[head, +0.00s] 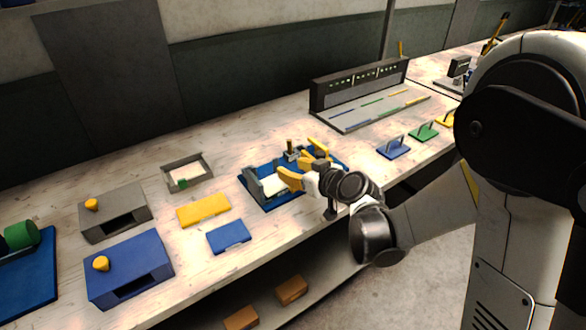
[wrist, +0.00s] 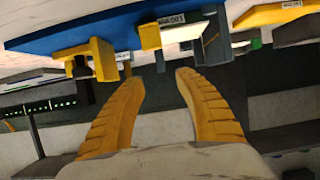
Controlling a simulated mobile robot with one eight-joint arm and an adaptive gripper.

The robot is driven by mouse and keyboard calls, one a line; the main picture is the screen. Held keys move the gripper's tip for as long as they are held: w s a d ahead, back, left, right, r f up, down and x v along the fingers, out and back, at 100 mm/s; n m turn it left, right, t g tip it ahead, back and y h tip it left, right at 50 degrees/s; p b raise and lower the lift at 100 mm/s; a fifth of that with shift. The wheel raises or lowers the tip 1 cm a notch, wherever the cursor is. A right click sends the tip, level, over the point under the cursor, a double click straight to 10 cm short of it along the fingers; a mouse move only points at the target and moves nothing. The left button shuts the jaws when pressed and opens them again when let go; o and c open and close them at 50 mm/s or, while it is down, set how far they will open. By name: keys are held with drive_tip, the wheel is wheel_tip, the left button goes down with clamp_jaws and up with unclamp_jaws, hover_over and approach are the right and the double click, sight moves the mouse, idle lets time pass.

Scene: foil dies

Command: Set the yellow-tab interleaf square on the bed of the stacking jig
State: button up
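The stacking jig is a blue base (head: 288,200) with grey upright walls (head: 262,187) on the bench, in the middle of the head view. A pale flat surface (head: 272,183) shows between its walls; I cannot tell whether it is the bare bed or a sheet. My gripper (head: 304,167) is over the jig, its two yellow fingers apart, and hides part of it. In the wrist view the gripper (wrist: 158,80) is open with nothing between the fingertips. A blue board (wrist: 110,32) with yellow blocks (wrist: 150,37) lies close beyond them. I cannot identify the yellow-tab interleaf.
A grey tray (head: 207,160) with a pale sheet and green tab stands left of the jig. Yellow (head: 204,210) and blue (head: 229,236) flat pieces lie near the front. Grey (head: 120,206) and blue (head: 130,262) boxes stand further left. A dark rack (head: 350,82) stands behind right.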

drive_tip(key=shift+r, duration=0.1)
drive_tip(key=shift+r+p, duration=0.3)
drive_tip(key=shift+p, duration=0.15)
drive_tip(key=s+d+r+m+g+h+p, duration=0.1)
drive_tip(key=s+d+r+m+h, duration=0.1)
drive_tip(key=s+d, duration=0.4)
drive_tip(key=s+d+r+m+g+h+p, duration=0.1)
drive_tip(key=s+d, duration=0.5)
drive_tip(key=s, duration=0.6)
drive_tip(key=s+d+r+m+g+h+p, duration=0.1)
drive_tip(key=s+d+r+m+g+h, duration=0.1)
drive_tip(key=s, duration=0.7)
drive_tip(key=d+r+m+h, duration=0.1)
drive_tip(key=d+r+h, duration=0.1)
drive_tip(key=d+r, duration=0.1)
drive_tip(key=shift+s+d+r+m, duration=0.15)
drive_tip(key=shift+d+r+m, duration=0.1)
drive_tip(key=shift+d+m, duration=0.25)
